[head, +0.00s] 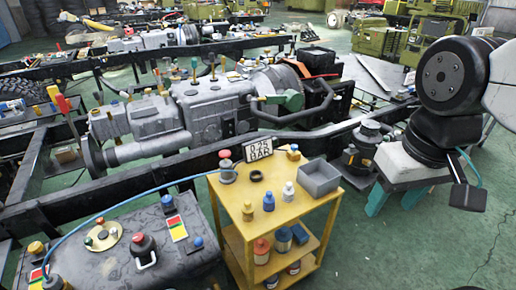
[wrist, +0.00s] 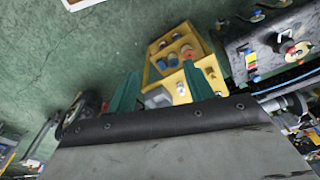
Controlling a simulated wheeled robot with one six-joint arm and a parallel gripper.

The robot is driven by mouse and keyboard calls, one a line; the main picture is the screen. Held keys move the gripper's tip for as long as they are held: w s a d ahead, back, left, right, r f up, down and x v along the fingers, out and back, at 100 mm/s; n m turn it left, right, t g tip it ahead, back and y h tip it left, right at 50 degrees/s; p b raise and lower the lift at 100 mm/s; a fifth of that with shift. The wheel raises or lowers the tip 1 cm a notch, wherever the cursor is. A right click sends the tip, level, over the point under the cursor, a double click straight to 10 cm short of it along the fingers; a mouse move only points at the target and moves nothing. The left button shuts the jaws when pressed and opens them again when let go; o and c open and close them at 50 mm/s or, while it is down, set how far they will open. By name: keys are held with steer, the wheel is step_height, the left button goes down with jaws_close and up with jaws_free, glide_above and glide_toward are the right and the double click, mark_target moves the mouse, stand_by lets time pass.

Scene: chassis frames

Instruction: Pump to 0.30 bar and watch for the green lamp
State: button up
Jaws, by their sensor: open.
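A pump with a red knob (head: 226,163) stands at the back left corner of the yellow cart (head: 240,217). A sign (head: 259,149) behind it seems to read 0.25 BAR. A blue hose (head: 140,190) runs from the pump to the dark tank (head: 115,262) at lower left. The tank carries a round plate (head: 103,237) with small green and red parts; I cannot tell whether any lamp is lit. My gripper (head: 390,210) is right of the cart, its two teal fingers apart and empty. The fingers also show in the wrist view (wrist: 160,69), with the cart beyond them.
The cart top holds a grey bin (head: 319,178), a black ring (head: 256,176) and small bottles (head: 269,202). More containers stand on its lower shelves. A black truck frame (head: 200,160) with a grey engine (head: 210,105) lies behind. Green floor is clear at lower right.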

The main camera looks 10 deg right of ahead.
stand_by(0.3)
jaws_close()
stand_by(1.6)
